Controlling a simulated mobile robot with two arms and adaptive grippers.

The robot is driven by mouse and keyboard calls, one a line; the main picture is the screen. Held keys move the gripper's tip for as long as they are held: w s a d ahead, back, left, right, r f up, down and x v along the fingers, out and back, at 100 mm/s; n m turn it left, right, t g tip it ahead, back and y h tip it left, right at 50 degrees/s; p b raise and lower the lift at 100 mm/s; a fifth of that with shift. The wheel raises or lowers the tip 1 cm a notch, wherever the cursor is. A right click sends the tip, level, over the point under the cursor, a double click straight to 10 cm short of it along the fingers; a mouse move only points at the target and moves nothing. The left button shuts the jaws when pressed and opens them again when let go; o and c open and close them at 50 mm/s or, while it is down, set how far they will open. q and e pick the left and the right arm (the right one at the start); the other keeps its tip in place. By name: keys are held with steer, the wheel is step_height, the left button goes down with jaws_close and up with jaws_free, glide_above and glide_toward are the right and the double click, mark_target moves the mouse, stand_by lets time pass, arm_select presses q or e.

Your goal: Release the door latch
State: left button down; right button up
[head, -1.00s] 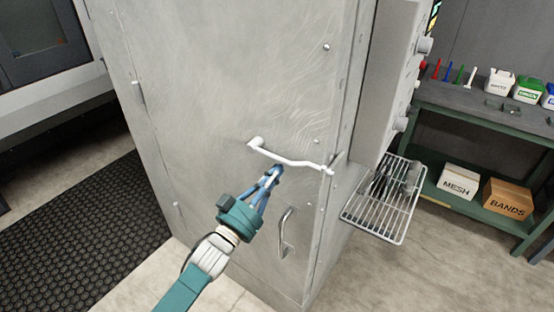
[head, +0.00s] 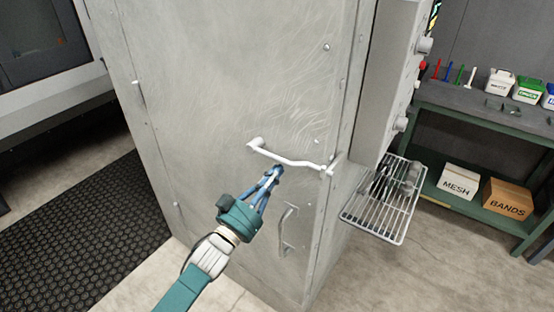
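The booth door (head: 230,80) is a scratched grey metal panel. A pale latch lever (head: 290,160) lies across it, running from a round pivot at the left to the door's right edge. A vertical pull handle (head: 286,230) sits lower on the door. My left gripper (head: 276,172) is just below the middle of the latch lever, its blue fingers pointing up at it. The fingertips look close together; I cannot tell whether they touch the lever or hold anything. My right gripper is not in view.
A wire rack (head: 385,205) with dark items juts out at the right of the booth. A black mat (head: 90,235) covers the floor at left.

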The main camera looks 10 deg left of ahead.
arm_select(q)
step_height(320, 180, up, 12)
steer(key=p, duration=1.1)
steer(key=shift+r, duration=0.15)
steer(key=shift+w+a+r, duration=0.2)
steer(key=shift+a+r, duration=0.1)
steer(key=shift+a, duration=0.15)
steer(key=shift+w+a+r, duration=0.15)
steer(key=shift+a+r, duration=0.1)
steer(key=shift+a, duration=0.15)
steer(key=shift+w+a+r, duration=0.2)
steer(key=shift+a+r, duration=0.25)
steer(key=shift+a, duration=0.2)
steer(key=shift+w+a+r, duration=0.2)
steer(key=shift+a+r, duration=0.2)
steer(key=shift+a, duration=0.2)
